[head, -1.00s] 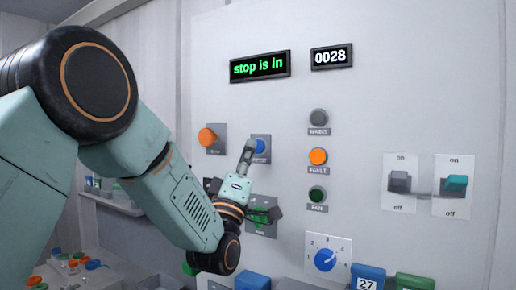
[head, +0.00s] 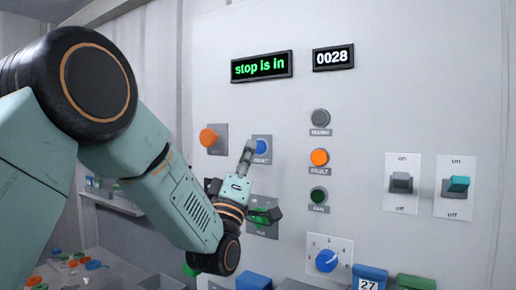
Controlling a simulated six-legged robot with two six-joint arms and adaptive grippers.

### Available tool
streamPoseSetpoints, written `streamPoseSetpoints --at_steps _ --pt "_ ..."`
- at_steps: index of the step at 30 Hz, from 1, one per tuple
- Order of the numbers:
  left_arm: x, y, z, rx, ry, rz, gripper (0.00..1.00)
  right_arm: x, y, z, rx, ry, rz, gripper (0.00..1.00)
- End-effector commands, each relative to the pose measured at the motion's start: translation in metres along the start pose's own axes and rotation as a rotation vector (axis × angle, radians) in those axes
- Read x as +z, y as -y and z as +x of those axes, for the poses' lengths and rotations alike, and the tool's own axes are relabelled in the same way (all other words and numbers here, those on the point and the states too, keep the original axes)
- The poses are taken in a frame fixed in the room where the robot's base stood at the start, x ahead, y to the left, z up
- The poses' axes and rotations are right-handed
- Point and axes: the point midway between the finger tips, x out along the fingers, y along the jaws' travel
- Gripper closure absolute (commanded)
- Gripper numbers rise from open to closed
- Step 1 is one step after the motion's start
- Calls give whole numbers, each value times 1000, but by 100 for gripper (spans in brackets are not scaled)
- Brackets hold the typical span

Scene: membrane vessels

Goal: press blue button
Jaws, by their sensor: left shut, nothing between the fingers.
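The blue button (head: 261,147) sits on a small grey plate labelled RESET on the pale panel. My left gripper (head: 250,147) is shut and empty, its fingertips pointing up and overlapping the left edge of the blue button in the head view. I cannot tell whether the tips touch it. My left arm comes in from the left and covers part of the panel below. My right gripper is not in view.
An orange mushroom button (head: 208,137) is left of the blue one. A green display (head: 261,66) reads "stop is in". Lamps, two switches (head: 457,185) and a blue dial (head: 326,261) are further right.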

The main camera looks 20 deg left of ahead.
Motion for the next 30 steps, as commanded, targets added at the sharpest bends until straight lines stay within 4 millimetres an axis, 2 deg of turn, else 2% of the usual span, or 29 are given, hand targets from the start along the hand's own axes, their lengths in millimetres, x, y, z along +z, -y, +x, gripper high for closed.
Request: streamPoseSetpoints --at_steps 30 --pt "4 4 6 1 0 0 100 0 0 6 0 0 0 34"
